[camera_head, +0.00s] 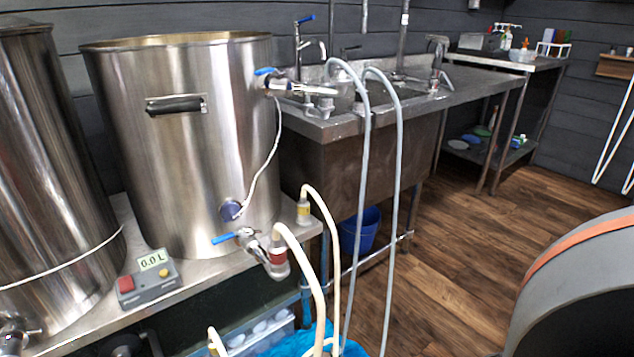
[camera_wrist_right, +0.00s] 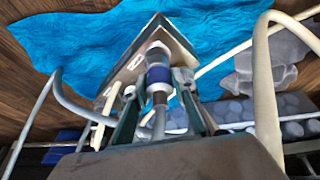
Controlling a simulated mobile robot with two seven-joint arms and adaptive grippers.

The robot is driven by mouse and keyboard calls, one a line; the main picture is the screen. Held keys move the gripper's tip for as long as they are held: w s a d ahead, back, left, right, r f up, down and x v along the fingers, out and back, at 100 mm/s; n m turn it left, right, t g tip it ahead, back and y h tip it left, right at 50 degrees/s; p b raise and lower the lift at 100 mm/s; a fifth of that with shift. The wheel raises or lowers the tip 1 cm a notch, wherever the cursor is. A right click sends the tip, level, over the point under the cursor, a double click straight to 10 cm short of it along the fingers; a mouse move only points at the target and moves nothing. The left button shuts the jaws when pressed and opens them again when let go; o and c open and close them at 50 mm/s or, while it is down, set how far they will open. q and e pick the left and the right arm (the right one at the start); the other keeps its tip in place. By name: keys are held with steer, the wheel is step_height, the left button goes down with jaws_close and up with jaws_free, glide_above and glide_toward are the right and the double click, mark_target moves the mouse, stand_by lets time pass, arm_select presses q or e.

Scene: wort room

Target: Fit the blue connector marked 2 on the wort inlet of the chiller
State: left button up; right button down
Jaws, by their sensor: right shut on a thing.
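In the right wrist view my right gripper (camera_wrist_right: 158,88) is shut on a pale connector with a blue band (camera_wrist_right: 158,74), a finger on each side. A hose runs from its near end. I cannot read a number on it. Beyond it is a metal body with a pointed corner (camera_wrist_right: 158,28), apparently the chiller, over a blue cloth (camera_wrist_right: 85,58). The connector's far end overlaps this body in the picture; I cannot tell whether it touches or sits on a port. The head view shows neither gripper, and the chiller is not clear there.
Pale hoses (camera_wrist_right: 264,85) arch on both sides of the gripper. In the head view a steel kettle (camera_head: 190,130) stands on a bench with a valve and red-banded connector (camera_head: 277,256). Two grey hoses (camera_head: 392,200) hang from the sink. A blue bucket (camera_head: 360,230) stands below.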

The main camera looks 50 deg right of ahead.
steer(key=shift+f, duration=0.4)
steer(key=shift+f+b, duration=0.3)
steer(key=c, duration=1.6)
jaws_free()
steer(key=shift+o, duration=0.2)
